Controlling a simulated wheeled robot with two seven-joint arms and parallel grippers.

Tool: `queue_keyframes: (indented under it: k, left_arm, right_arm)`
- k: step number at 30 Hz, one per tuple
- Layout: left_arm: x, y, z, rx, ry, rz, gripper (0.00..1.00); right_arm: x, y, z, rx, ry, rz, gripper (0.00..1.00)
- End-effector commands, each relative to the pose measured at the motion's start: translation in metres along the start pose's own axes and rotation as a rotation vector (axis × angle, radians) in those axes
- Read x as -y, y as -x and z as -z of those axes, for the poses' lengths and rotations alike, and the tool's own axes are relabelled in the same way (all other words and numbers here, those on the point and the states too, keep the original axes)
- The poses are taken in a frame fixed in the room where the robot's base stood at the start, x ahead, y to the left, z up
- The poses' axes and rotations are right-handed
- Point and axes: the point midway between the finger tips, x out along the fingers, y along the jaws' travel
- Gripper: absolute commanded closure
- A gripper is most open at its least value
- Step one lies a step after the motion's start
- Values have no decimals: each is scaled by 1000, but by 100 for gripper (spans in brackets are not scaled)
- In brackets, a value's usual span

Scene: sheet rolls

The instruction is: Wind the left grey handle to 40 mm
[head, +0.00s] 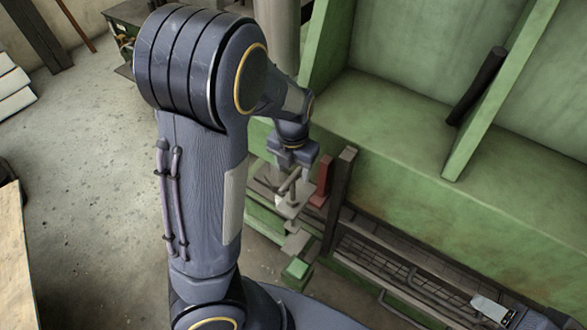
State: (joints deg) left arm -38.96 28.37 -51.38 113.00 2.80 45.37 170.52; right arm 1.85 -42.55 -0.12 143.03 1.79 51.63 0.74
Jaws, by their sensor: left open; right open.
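My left gripper (292,160) points down at the near end of the green machine, its fingers apart. Just below it is a small grey handle (290,184), a short bar tilted above a pale grey plate (287,206). The fingertips are very close to the handle; I cannot tell whether they touch it or stand around it. My arm hides the area left of the handle. No millimetre scale can be read.
The green machine (390,130) fills the right side, with upright ribs and a dark cylinder (484,80). A red block (322,180) and a dark post (339,200) stand close right of the handle. A green block (297,270) is below. Grey floor (90,160) is open at left.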

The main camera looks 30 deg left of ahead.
Motion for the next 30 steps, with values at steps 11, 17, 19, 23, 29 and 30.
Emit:
queue_keyframes:
  k: [11, 17, 19, 23, 29, 30]
  left_arm:
    - [1, 44, -1, 4, -3, 1, 45]
    - [1, 66, -1, 4, -4, 0, 45]
    - [0, 71, -1, 2, -4, 0, 45]
    - [0, 75, 0, 0, -4, -1, 45]
    - [0, 74, 0, 0, -3, -1, 45]
    - [0, 74, 0, 0, -3, -1, 45]
  right_arm:
    - [10, 22, 11, 0, 0, 0, 45]
    - [10, 22, 11, 0, 0, 0, 45]
    - [10, 22, 11, 0, 0, 0, 45]
    - [10, 22, 11, 0, 0, 0, 45]
    - [10, 22, 11, 0, 0, 0, 45]
    - [10, 22, 11, 0, 0, 0, 45]
